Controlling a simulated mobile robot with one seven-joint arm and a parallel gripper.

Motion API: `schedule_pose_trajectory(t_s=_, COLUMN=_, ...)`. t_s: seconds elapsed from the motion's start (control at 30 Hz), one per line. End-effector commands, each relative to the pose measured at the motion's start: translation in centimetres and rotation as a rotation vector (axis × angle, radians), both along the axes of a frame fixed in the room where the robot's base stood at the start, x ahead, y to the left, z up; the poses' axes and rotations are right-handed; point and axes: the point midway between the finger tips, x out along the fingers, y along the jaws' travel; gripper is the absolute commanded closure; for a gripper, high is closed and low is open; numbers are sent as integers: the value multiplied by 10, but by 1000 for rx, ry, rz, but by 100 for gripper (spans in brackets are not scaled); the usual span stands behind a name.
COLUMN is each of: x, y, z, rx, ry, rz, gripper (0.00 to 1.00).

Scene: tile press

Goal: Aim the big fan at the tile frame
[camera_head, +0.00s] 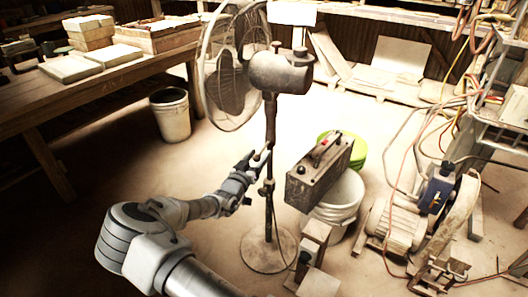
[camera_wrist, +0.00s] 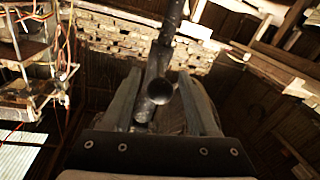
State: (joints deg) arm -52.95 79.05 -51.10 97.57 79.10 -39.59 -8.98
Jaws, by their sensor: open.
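The big fan (camera_head: 228,75) stands upright on a pole over a round base (camera_head: 262,255). Its wire cage faces left and its motor housing (camera_head: 282,72) is on the right. My gripper (camera_head: 256,162) is at the middle of the pole, well below the cage. In the wrist view my gripper (camera_wrist: 160,85) is open, with a dark pole (camera_wrist: 168,30) and a round knob (camera_wrist: 158,92) between its fingers. Contact cannot be told. Which thing is the tile frame is unclear; a metal frame (camera_head: 512,105) stands at the far right.
A workbench (camera_head: 110,85) with boxes and tiles fills the left, with a bucket (camera_head: 171,115) by it. Right of the pole are a grey metal box (camera_head: 318,172), a white bucket (camera_head: 342,200), a motor (camera_head: 398,228) and loose cables. Leaning boards line the back.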

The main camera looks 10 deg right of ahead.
Motion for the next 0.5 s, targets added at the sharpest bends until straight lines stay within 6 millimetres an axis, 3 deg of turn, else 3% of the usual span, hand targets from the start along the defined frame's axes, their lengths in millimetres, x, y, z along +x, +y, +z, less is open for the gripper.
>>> schedule_pose_trajectory(t_s=0.2, x=28, y=-21, z=-1, rx=-1, ry=-1, rz=-1, gripper=40)
schedule_pose_trajectory(t_s=0.5, x=38, y=-28, z=0, rx=0, ry=1, rz=0, gripper=40)
